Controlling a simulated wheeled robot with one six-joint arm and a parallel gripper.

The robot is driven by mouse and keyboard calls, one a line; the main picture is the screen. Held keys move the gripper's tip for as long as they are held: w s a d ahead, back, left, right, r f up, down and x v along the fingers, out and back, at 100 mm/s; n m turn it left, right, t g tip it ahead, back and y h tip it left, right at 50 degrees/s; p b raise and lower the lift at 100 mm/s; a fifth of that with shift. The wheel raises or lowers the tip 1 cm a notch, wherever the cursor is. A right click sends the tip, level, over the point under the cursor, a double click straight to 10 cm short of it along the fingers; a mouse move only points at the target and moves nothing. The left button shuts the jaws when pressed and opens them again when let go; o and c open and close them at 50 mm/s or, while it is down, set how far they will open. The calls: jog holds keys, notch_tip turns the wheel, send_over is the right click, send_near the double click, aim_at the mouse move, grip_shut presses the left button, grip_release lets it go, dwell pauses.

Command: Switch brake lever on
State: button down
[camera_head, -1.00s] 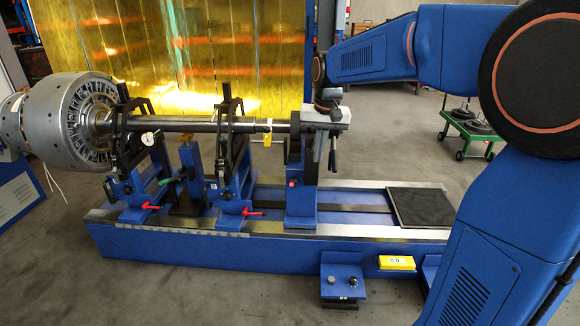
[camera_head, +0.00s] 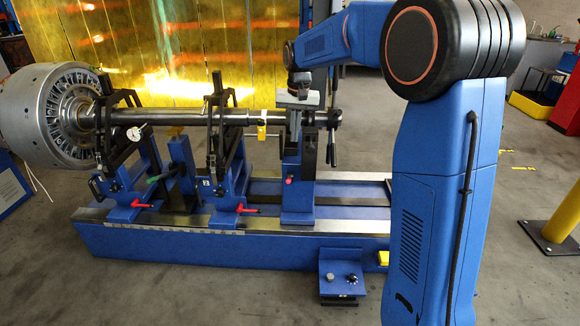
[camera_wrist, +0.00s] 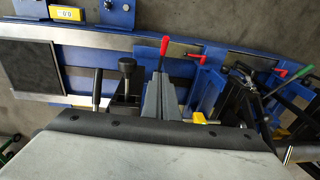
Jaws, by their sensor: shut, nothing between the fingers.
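Several levers show, and I cannot tell for certain which is the brake lever. A red-handled lever (camera_wrist: 164,45) stands just beyond my gripper tips in the wrist view. On the blue tailstock stand in the head view, a small red handle (camera_head: 289,181) shows on the front. My gripper (camera_wrist: 161,77) is shut and empty, its grey fingers pointing toward that red handle; I cannot tell whether they touch it. In the head view my wrist hangs over the tailstock, with the fingertips hard to make out. A black-handled lever (camera_head: 332,155) hangs at the tailstock's right end.
The rotor shaft (camera_head: 185,118) runs left from the tailstock through two blue supports with red levers (camera_head: 245,210). A control box (camera_head: 342,277) stands in front of the blue bed (camera_head: 200,245). A yellow post (camera_head: 562,220) is at right. Floor in front is clear.

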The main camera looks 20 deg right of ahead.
send_over(290, 179)
jog(key=w+d, duration=0.2)
notch_tip(290, 179, down, 9)
jog(key=f, duration=0.1)
jog(key=a+f, duration=0.1)
jog(key=s+f, duration=0.1)
jog(key=shift+s+a+f, duration=0.1)
jog(key=shift+a, duration=0.15)
jog(key=shift+s+a+f, duration=0.15)
jog(key=shift+s+f, duration=0.1)
jog(key=shift+f, duration=0.35)
jog(key=shift+s+f, duration=0.1)
